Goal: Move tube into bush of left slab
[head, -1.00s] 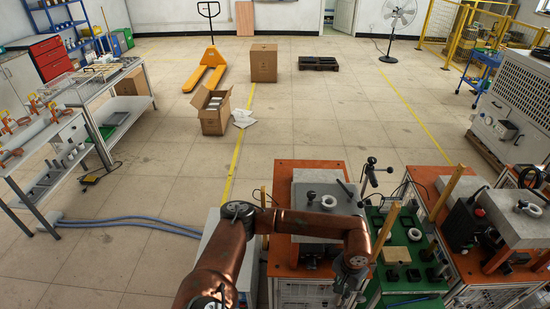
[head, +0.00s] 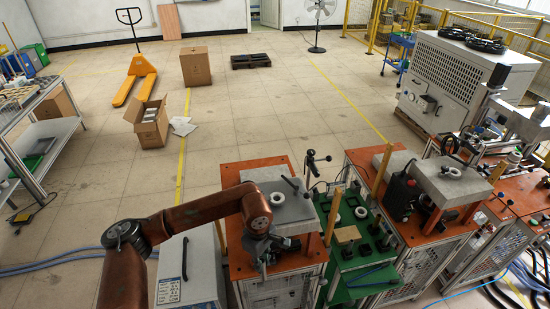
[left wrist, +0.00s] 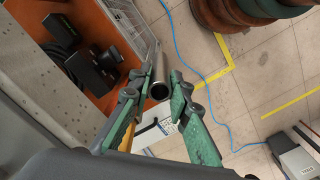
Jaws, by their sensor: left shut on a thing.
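My left gripper (head: 264,268) hangs at the front of the left orange-topped bench in the head view. In the left wrist view its green fingers (left wrist: 165,80) are shut on a grey metal tube (left wrist: 160,90), whose open end shows between them. The left slab (head: 302,211) is a grey plate raised over that bench. A white ring-shaped bush (head: 278,198) sits on its top, behind and above the gripper. The slab also fills the left of the wrist view (left wrist: 55,50). The tube is apart from the bush. My right gripper is not in view.
A green bench (head: 368,268) with a white ring (head: 360,212) and wooden posts stands to the right. Beyond it is another grey slab (head: 468,188) with its own white ring (head: 452,172). A white box unit (head: 188,270) stands left of the gripper.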

